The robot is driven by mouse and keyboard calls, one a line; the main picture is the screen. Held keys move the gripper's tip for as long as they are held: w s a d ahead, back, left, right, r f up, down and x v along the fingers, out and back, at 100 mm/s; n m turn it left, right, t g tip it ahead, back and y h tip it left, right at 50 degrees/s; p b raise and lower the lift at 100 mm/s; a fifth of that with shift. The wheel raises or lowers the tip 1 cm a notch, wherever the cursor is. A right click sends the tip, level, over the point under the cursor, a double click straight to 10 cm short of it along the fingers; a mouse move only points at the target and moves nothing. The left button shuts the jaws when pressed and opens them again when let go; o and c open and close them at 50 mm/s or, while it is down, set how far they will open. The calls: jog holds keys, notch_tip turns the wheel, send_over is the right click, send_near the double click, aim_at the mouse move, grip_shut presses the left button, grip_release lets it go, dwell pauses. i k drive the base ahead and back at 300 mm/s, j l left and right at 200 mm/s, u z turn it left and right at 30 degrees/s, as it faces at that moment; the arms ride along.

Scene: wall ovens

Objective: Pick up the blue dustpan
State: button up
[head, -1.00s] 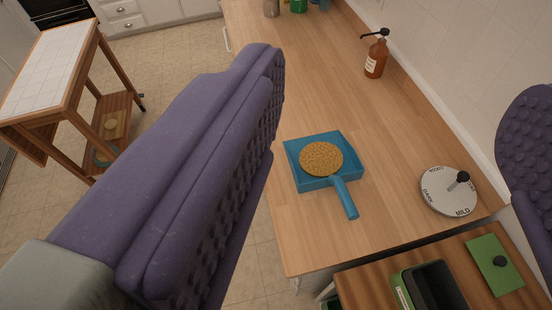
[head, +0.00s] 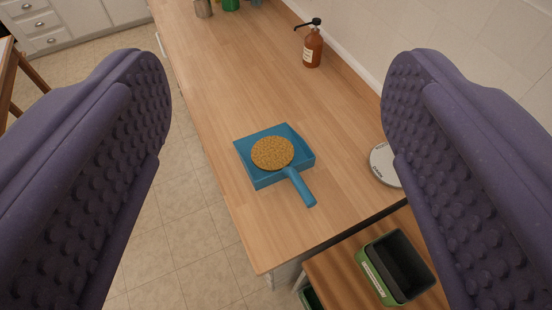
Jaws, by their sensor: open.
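The blue dustpan (head: 301,187) lies on the wooden counter (head: 225,75) near its front end, with its handle toward the lower right. A round, grainy tan disc (head: 272,153) rests in its pan. My gripper (head: 275,130) is open, its two purple, studded fingers at the left and right of the picture. The dustpan shows in the gap between them, farther off, and nothing is held. No part of the dustpan is hidden by the fingers.
A brown pump bottle (head: 313,47) stands by the wall. A white round dial (head: 383,165) is partly hidden by the right finger. A green and black bin (head: 398,267) sits on a lower wooden surface. Tiled floor (head: 190,220) lies left of the counter.

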aim_at(269, 156)
jog(key=j+z, duration=0.1)
jog(key=z, duration=0.6)
jog(key=i+j+z, duration=0.15)
jog(key=j, duration=0.15)
jog(key=i+j+z, duration=0.2)
jog(key=j, duration=0.15)
jog(key=j+z, duration=0.15)
jog(key=j, duration=0.2)
jog(key=i+j+z, duration=0.2)
jog(key=j, duration=1.15)
jog(key=i, duration=0.05)
